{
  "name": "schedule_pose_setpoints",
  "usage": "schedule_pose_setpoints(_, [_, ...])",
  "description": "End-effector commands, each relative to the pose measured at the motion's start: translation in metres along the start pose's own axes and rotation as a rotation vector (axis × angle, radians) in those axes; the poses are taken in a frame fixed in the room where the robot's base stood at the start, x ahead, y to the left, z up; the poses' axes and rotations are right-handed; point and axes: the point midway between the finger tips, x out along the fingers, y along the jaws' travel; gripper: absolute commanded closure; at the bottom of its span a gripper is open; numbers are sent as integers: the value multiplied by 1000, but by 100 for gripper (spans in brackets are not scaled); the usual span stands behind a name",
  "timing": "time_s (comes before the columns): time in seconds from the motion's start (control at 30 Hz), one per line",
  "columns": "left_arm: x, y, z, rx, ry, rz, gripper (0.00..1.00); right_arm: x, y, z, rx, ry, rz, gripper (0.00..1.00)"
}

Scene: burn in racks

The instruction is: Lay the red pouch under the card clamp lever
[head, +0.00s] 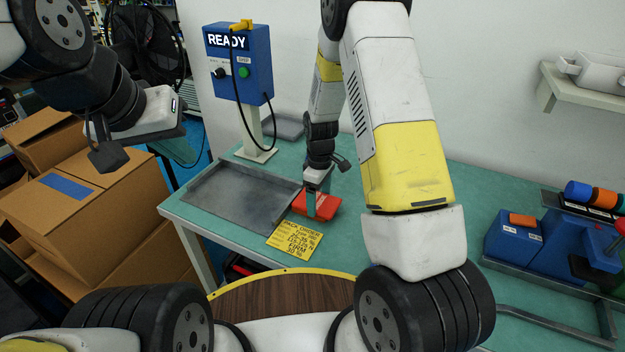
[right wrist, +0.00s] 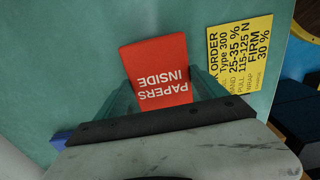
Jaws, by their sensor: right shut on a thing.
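The red pouch (head: 325,205), marked "PAPERS INSIDE", is at the table's middle, right of the grey tray. My right gripper (head: 321,202) is shut on it. In the right wrist view the pouch (right wrist: 157,72) sticks out between the teal fingers; its near end is hidden. I cannot tell whether it touches the table. My left gripper (head: 160,120) hangs at the upper left, away from the table; its fingers do not show clearly. A red ball knob (head: 620,228) shows at the right edge above a blue fixture (head: 575,245); I cannot tell whether it is the card clamp lever.
A yellow order card (head: 295,240) lies in front of the pouch. The grey tray (head: 215,197) lies at the left. A blue READY box (head: 238,62) stands on a post behind. A small blue block (head: 512,240) with an orange top is at the right. Cardboard boxes (head: 80,215) stand left.

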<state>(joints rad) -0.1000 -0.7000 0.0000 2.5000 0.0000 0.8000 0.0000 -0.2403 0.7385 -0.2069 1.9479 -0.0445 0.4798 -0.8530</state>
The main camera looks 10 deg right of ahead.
Motion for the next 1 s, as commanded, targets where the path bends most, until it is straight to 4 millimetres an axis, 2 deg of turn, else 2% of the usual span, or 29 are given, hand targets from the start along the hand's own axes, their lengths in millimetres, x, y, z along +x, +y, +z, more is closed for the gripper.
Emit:
schedule_pose_setpoints(0.2, [0,0,0,0,0,0,100,3,0,0,0,0,-1,59])
schedule_pose_setpoints(0.23, [0,0,0,0,0,0,100,3,0,0,0,0,0,15])
schedule_pose_setpoints(0.3, [0,0,0,0,0,0,100,3,0,0,0,0,0,1])
schedule_pose_setpoints(0.53, [0,0,0,0,0,0,100,2,0,0,0,0,0,0])
schedule_pose_setpoints(0.67, [0,0,0,0,0,0,100,-6,0,0,0,2,1,0])
schedule_pose_setpoints(0.77, [0,0,0,0,0,0,100,-22,1,-1,0,3,3,0])
schedule_pose_setpoints(1.0, [0,0,0,0,0,0,100,-74,0,-1,-1,4,3,0])
